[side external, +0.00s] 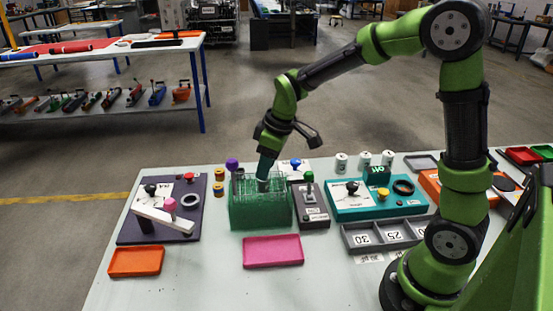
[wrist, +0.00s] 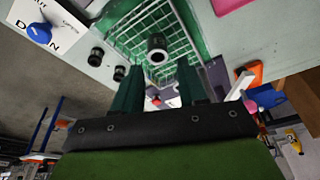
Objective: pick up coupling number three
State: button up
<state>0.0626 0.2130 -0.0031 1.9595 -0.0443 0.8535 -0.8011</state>
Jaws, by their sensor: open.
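A green wire rack (side external: 245,215) stands on the table, left of its middle; it also shows in the wrist view (wrist: 190,38). A grey, hollow round coupling (wrist: 157,45) stands in the rack, its open end towards the camera. I can read no number on it, so I cannot tell whether it is number three. My gripper (side external: 265,168) points down over the rack. In the wrist view my gripper (wrist: 159,67) is open, its two dark green fingers apart with the coupling just ahead between their tips. Whether they touch it is not clear.
A grey box with a green knob (side external: 309,178) stands close right of the rack. A purple knob (side external: 232,164) rises at the rack's left. A pink tray (side external: 272,252) and an orange tray (side external: 136,262) lie in front. Grey bins (side external: 390,234) stand farther right.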

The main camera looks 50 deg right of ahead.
aim_at(264, 184)
jog(key=x, duration=0.5)
jog(key=shift+s+d+f, duration=0.1)
jog(key=shift+d+f, duration=0.05)
jog(key=shift+f, duration=0.05)
grip_shut()
jog(key=shift+r, duration=0.1)
